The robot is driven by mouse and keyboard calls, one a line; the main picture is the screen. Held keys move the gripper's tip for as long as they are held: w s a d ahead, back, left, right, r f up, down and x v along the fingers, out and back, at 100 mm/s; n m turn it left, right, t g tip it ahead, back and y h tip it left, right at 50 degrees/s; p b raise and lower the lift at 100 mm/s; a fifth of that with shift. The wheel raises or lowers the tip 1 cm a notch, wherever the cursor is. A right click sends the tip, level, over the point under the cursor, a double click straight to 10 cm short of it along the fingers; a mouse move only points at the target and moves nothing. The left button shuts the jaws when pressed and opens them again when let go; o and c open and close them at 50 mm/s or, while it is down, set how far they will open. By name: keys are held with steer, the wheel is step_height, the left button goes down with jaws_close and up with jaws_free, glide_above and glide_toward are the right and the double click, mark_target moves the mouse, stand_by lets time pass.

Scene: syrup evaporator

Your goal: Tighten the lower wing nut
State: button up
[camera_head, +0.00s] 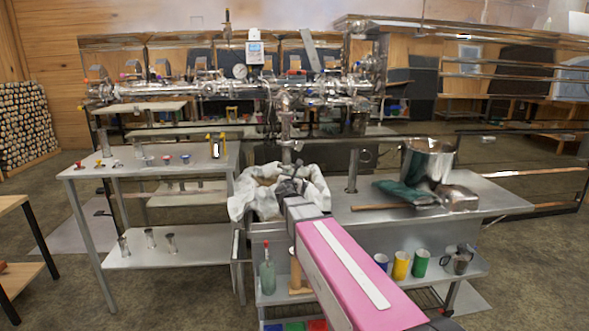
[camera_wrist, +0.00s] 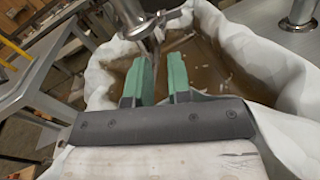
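My gripper (camera_wrist: 158,68) is open in the wrist view, its two green fingers parallel with a gap between them and nothing held. A shiny metal pipe fitting (camera_wrist: 133,15) with thin metal parts hanging at its lower end is just beyond the fingertips. I cannot make out for sure which of these parts is the lower wing nut. In the head view, the vertical metal pipe (camera_head: 285,125) comes down from the valve assembly (camera_head: 225,88) to above the cloth-lined basin (camera_head: 312,207). My gripper (camera_head: 288,187) is over that basin, and its fingers are too small to read there.
White cloth (camera_wrist: 285,80) lines the basin of brownish liquid under my gripper. A steel pot (camera_head: 428,160) and a dark green cloth (camera_head: 402,192) are on the counter at right. A metal table (camera_head: 120,185) stands at left. Cups and a bottle (camera_head: 267,277) fill the lower shelf.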

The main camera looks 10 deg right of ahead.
steer(key=x, duration=1)
jaws_close()
